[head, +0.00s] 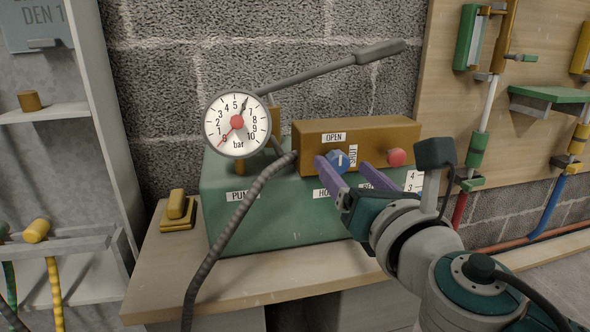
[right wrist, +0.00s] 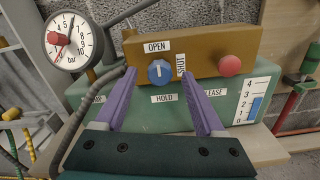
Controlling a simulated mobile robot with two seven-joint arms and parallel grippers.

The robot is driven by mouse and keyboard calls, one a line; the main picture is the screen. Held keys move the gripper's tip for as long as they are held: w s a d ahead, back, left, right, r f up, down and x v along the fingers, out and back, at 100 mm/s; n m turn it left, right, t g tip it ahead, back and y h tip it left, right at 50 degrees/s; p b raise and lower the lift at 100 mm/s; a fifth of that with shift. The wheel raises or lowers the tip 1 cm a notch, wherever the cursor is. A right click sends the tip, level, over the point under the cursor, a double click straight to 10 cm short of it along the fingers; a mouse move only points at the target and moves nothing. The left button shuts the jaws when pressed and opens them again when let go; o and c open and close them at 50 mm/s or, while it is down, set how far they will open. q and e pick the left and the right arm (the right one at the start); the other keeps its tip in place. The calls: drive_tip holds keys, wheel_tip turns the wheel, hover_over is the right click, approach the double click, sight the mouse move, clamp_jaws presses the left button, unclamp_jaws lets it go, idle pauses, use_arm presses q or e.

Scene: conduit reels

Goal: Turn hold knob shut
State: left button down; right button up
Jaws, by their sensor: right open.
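The blue hold knob (head: 337,161) sits on the front of the brown valve block (head: 385,132), with an OPEN label above it and a SHUT label to its right. In the right wrist view the white mark on the knob (right wrist: 161,72) stands about upright, toward OPEN. My right gripper (head: 343,165) is open, its purple fingers pointing at the block. In the right wrist view the knob shows between the fingertips, with gaps on both sides; contact is not visible. My left gripper is not in view.
A red release button (head: 397,157) is right of the knob. A bar gauge (head: 238,124) and pump lever (head: 330,68) stand at the left of the green pump unit (head: 265,215). A black hose (head: 238,215) hangs in front. Pipes line the right wall board.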

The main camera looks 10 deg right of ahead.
drive_tip(key=shift+w, duration=1.05)
clamp_jaws()
